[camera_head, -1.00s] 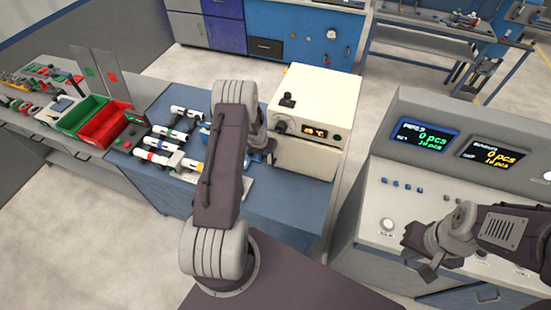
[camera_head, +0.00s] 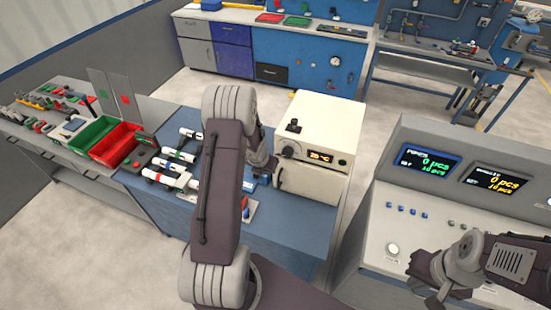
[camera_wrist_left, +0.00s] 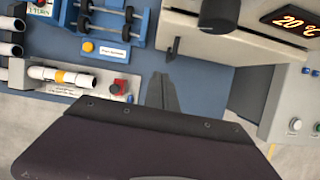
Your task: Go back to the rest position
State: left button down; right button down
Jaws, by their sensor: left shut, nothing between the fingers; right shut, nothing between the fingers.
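My left arm rises through the middle of the head view. Its gripper (camera_head: 268,170) is shut and empty beside the front of the cream heating machine (camera_head: 315,145), partly hidden behind the arm. In the left wrist view the shut fingers (camera_wrist_left: 163,92) point at the blue bench top, with the machine's front panel above right. My right gripper (camera_head: 428,288) is shut and empty over the grey control console (camera_head: 385,250) at the lower right. White pipes with coloured bands (camera_head: 165,165) lie on the blue bench (camera_head: 290,220) left of my left arm.
A green bin (camera_head: 92,132) and a red bin (camera_head: 115,142) stand left of the pipes. The wrist view shows a red button (camera_wrist_left: 119,86) and a blue rack (camera_wrist_left: 110,22).

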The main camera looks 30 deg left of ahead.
pick_arm(q)
jog(key=w+d+r+n+t+b, duration=0.1)
jog(key=w+d+r+n+b, duration=0.1)
jog(key=d+b, duration=0.4)
jog(key=w+d+r+n+t+b, duration=0.1)
jog(key=d+r+n+t+b, duration=0.15)
jog(key=d+b, duration=0.25)
jog(key=s+d+f+n+g+b, duration=0.1)
jog(key=s+d+f+n+g, duration=0.1)
jog(key=s+n, duration=0.5)
jog(key=s+d+f+n+g+b, duration=0.1)
jog(key=s+d+f+n+g, duration=0.1)
jog(key=s+n, duration=0.5)
jog(key=s+d+f+n+g+b, duration=0.1)
jog(key=s+n, duration=0.7)
jog(key=n, duration=0.8)
jog(key=shift+d+f+g+h, duration=0.4)
jog(key=shift+d+f+g, duration=0.25)
jog(key=shift+f+g, duration=0.2)
